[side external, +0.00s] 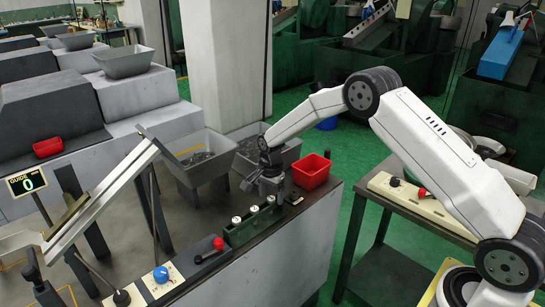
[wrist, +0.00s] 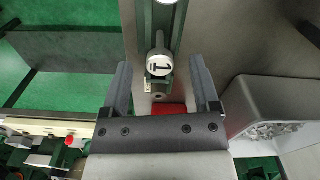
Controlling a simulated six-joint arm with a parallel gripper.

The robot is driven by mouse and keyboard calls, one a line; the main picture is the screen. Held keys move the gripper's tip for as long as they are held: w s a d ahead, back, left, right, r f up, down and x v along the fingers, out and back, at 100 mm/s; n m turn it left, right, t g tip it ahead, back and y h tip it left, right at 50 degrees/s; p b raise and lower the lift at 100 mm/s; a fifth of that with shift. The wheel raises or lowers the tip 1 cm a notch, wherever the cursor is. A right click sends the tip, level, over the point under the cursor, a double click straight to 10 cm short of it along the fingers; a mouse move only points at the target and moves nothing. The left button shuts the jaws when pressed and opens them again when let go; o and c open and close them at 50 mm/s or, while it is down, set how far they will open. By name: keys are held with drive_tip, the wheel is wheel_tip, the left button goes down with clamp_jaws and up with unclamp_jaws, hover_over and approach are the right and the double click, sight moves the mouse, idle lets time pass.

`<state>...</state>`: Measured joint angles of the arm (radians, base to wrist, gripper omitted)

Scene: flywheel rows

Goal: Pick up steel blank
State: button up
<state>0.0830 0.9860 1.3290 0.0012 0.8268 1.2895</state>
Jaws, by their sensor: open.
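Small pale steel blanks stand in a row in a green holder (side external: 240,232) on the bench. In the side view I see three: a near one (side external: 236,221), a middle one (side external: 254,209) and a far one (side external: 271,200). My gripper (side external: 264,187) is above the far end of the row, pointing down. In the wrist view my gripper (wrist: 161,68) is open, with one dark finger on each side of a steel blank (wrist: 159,64) marked "1". Both fingers look apart from it. Another blank (wrist: 167,2) is cut off at the top edge.
A red bin (side external: 310,172) stands just right of the gripper. A grey hopper with metal bits (side external: 208,160) is behind. A sloped metal chute (side external: 100,197), a red-knobbed lever (side external: 218,243) and a blue-knobbed panel (side external: 161,274) are to the left.

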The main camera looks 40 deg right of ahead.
sight(271, 197)
idle(0.4)
clamp_jaws()
drive_tip(key=shift+r, duration=0.1)
wheel_tip(271, 197, up, 10)
idle(0.8)
idle(0.4)
drive_tip(key=d+f, duration=0.2)
drive_tip(key=d, duration=0.9)
drive_tip(key=shift+w, duration=0.25)
